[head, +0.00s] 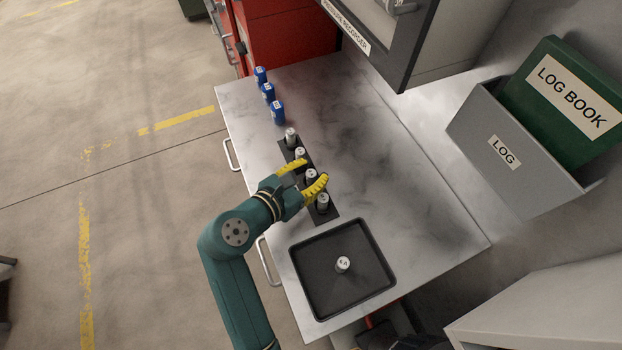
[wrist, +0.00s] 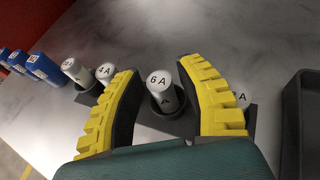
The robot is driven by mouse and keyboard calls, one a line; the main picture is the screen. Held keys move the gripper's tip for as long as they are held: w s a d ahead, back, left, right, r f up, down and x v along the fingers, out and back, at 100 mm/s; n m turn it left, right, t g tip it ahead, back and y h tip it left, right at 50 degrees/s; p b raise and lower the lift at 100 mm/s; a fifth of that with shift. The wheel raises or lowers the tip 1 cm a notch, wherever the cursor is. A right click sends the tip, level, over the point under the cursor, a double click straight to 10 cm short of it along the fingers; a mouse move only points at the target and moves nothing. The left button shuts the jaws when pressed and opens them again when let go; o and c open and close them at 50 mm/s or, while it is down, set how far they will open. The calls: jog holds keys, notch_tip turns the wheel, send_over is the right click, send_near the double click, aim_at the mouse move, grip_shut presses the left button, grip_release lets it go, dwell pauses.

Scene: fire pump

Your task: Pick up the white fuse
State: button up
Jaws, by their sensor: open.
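Several white fuses stand upright in a dark holder strip (head: 334,214) on the counter. One white fuse (head: 311,175), marked 6 A in the wrist view (wrist: 159,82), stands between the yellow fingers of my gripper (head: 305,176). The gripper is open around it, with a gap on both sides in the wrist view (wrist: 158,72). Other white fuses are a far one (head: 291,138), one marked 4 A (wrist: 105,73) left of the left finger, and a near one (head: 323,202) partly hidden by the right finger in the wrist view. Another white fuse (head: 343,264) stands in the black tray.
The black tray (head: 309,302) lies at the counter's near end. Several blue fuses (head: 268,92) stand in a row at the far end. A grey log box (head: 500,140) with a green log book is on the right wall. The counter's right side (head: 400,170) is clear.

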aim_at(311, 173)
grip_shut()
jog(key=shift+r, duration=0.1)
notch_tip(311, 173, up, 10)
jog(key=p, duration=0.4)
jog(key=shift+p, duration=0.35)
